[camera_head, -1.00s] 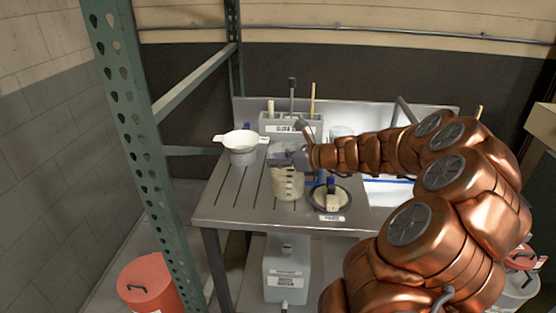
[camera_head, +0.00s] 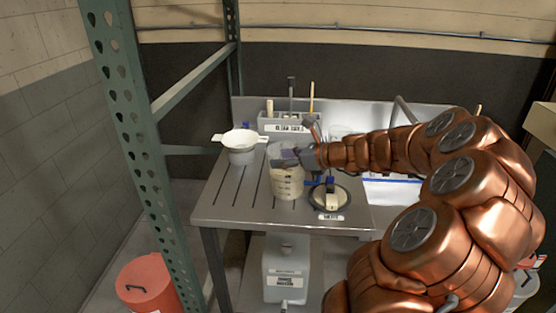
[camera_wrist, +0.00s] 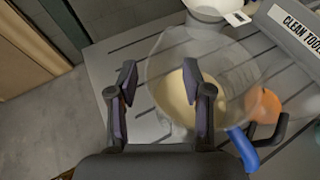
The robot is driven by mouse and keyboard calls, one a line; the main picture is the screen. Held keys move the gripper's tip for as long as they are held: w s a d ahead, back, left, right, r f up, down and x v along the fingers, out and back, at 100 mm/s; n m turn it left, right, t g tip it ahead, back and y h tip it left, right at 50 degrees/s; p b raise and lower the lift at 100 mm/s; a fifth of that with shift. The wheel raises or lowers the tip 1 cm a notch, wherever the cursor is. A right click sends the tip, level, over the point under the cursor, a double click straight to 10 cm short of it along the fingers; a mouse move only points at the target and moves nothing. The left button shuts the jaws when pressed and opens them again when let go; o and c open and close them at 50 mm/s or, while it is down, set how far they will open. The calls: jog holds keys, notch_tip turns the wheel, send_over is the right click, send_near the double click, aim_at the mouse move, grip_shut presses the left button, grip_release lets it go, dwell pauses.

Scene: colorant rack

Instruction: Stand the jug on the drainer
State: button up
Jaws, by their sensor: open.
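The jug (camera_head: 287,184) is clear with graduation marks and cream contents. It looks upright on the grooved metal drainer (camera_head: 232,205), at the right part of the grooves. My gripper (camera_head: 284,157) is at the jug's top and hides part of its rim. In the wrist view the jug (camera_wrist: 225,72) lies under the open fingers (camera_wrist: 160,78). The left finger is outside the jug's left edge, and the right finger overlaps its mouth. Nothing is clamped between them. Whether a finger touches the jug I cannot tell.
A white strainer-like bowl (camera_head: 240,144) stands left of the jug. A labelled tool holder (camera_head: 287,125) stands behind it. A round dark-rimmed item with a pale block (camera_head: 330,200) is close on the right. The drainer's front left is clear.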

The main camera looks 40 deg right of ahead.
jog(key=b+v, duration=0.1)
jog(key=v, duration=0.9)
jog(key=s+a+f+n+g+y, duration=0.1)
jog(key=s+a+f+n+g, duration=0.2)
jog(key=a+n, duration=0.7)
jog(key=s+a+f+n+g+y, duration=0.15)
jog(key=a+n+g, duration=0.3)
jog(key=a, duration=1.05)
jog(key=s+a+f+n+g+h, duration=0.3)
jog(key=s+a+f+n+g, duration=0.2)
jog(key=s+a+n, duration=0.4)
jog(key=s+d+f+n+g+h, duration=0.1)
jog(key=s+d+n+h, duration=0.3)
jog(key=s+n, duration=0.4)
jog(key=s+f, duration=0.1)
jog(key=s, duration=0.2)
jog(key=shift+s+d+g+h, duration=0.2)
jog(key=shift+d+g+h, duration=0.15)
jog(key=shift+d, duration=0.05)
jog(key=shift+f, duration=0.1)
notch_tip(320, 180, up, 5)
jog(key=p, duration=0.4)
jog(key=shift+f, duration=0.2)
